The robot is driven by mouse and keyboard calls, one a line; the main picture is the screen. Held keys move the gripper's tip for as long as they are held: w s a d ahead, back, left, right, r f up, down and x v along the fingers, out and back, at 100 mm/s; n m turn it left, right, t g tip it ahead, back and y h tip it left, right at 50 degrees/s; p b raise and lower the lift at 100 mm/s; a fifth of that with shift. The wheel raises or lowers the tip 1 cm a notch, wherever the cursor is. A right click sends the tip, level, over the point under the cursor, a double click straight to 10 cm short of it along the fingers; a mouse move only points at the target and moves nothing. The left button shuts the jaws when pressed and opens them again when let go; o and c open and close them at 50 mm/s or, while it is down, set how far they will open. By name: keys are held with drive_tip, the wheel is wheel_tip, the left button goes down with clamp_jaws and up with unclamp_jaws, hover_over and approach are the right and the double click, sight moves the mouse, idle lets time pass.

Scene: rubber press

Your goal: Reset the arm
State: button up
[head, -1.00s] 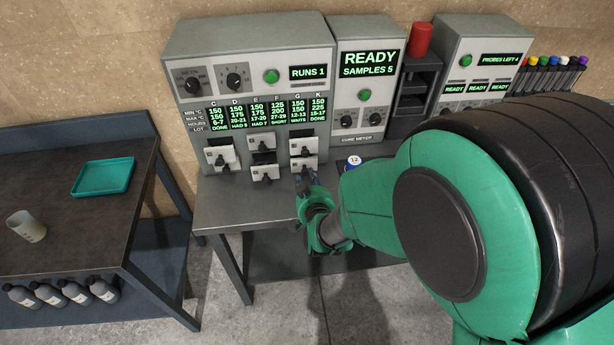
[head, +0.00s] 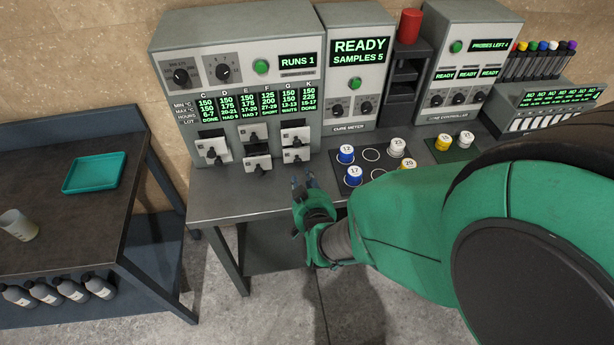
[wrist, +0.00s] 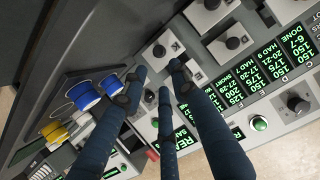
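My gripper (head: 304,183) has dark blue fingers and a green body. In the head view it is over the front edge of the grey bench, below and in front of the press's drawer fronts. In the wrist view its fingers (wrist: 157,85) are spread apart with nothing held between them. The press (head: 240,95) is a grey cabinet with a display reading RUNS 1, two dials and several white drawer fronts (head: 258,162) with black knobs. My green arm reaches in from the right and hides part of the bench.
A dark sample tray (head: 372,172) with blue, white and yellow capped pots stands right of my gripper. The cure meter (head: 358,75) reads READY, SAMPLES 5. A red cylinder (head: 408,26) tops a dark rack. A left table (head: 55,215) holds a teal tray (head: 94,173) and a cup (head: 18,225).

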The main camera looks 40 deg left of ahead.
drive_tip(key=shift+w, duration=0.1)
idle(0.3)
drive_tip(key=w+d+r+m+h, duration=0.1)
drive_tip(key=w+d+r+h, duration=0.15)
drive_tip(key=d+r, duration=0.5)
drive_tip(key=w+d+r+m+g+h, duration=0.1)
drive_tip(key=w+d+r+m, duration=0.2)
drive_tip(key=d, duration=0.8)
drive_tip(key=w+d+r+h, duration=0.1)
drive_tip(key=w+d+r, duration=0.1)
drive_tip(key=d+r, duration=0.55)
drive_tip(key=s+d+r+m+g+h, duration=0.1)
drive_tip(key=s+d+r, duration=0.15)
drive_tip(key=d, duration=0.65)
drive_tip(key=s+d+r+m+h, duration=0.15)
drive_tip(key=s+d, duration=0.25)
drive_tip(key=d, duration=0.4)
drive_tip(key=s+d+r+m+g+h, duration=0.2)
drive_tip(key=s+d, duration=1)
drive_tip(key=s, duration=0.1)
drive_tip(key=shift+s+d+r+h, duration=0.25)
drive_tip(key=shift+d+h, duration=0.05)
drive_tip(key=shift+m, duration=0.25)
drive_tip(key=shift+c, duration=0.5)
